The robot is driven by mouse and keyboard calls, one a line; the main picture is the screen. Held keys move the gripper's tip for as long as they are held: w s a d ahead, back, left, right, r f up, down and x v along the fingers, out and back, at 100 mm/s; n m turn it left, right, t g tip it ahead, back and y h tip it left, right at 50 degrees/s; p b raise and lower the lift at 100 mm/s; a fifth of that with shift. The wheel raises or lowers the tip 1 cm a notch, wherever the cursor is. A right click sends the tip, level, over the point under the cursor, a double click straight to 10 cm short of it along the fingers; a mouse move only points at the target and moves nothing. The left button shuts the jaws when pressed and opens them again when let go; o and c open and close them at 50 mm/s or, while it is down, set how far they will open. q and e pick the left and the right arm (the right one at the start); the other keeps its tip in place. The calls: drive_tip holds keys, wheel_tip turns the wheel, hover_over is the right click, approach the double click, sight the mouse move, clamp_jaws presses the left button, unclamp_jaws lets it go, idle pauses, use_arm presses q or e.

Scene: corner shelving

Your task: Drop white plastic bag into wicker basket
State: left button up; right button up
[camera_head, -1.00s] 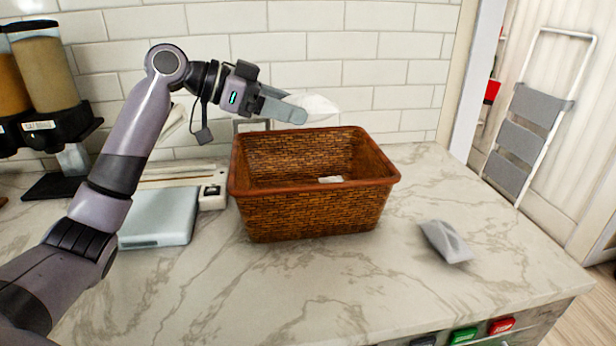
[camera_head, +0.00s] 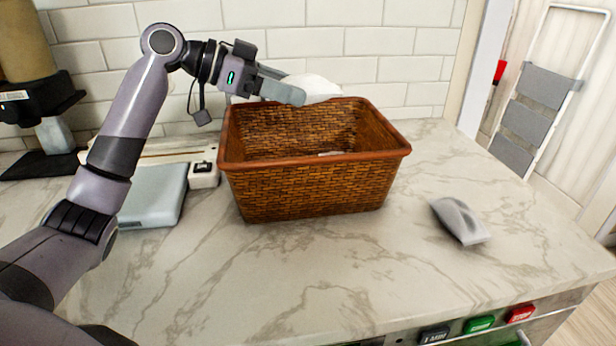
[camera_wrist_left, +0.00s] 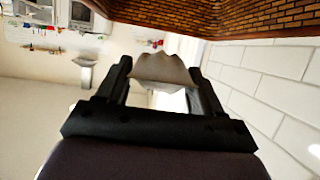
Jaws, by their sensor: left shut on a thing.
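The brown wicker basket (camera_head: 310,190) stands upright on the marble counter, with its reddish rim facing up. A small pale item (camera_head: 331,154) shows inside it. My left gripper (camera_head: 300,90) is shut on a white plastic bag (camera_head: 318,87) above the basket's back rim, near the tiled wall. In the left wrist view the bag (camera_wrist_left: 162,70) sits between the two fingers, and the basket wall (camera_wrist_left: 190,14) crosses the top. My right gripper is not in view.
A flat grey scale-like device (camera_head: 152,195) and a sealer-like device (camera_head: 204,174) stand left of the basket. A dispenser (camera_head: 40,95) stands at the far left. The marble counter (camera_head: 330,270) is clear in front of the basket. A folding ladder (camera_head: 530,115) leans at the right.

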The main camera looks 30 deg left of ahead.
use_arm(q)
drive_tip(key=shift+f+b, duration=0.55)
drive_tip(key=shift+f, duration=0.3)
drive_tip(key=o, duration=1.1)
drive_tip(key=shift+v, duration=3.6)
drive_tip(key=shift+d, duration=0.1)
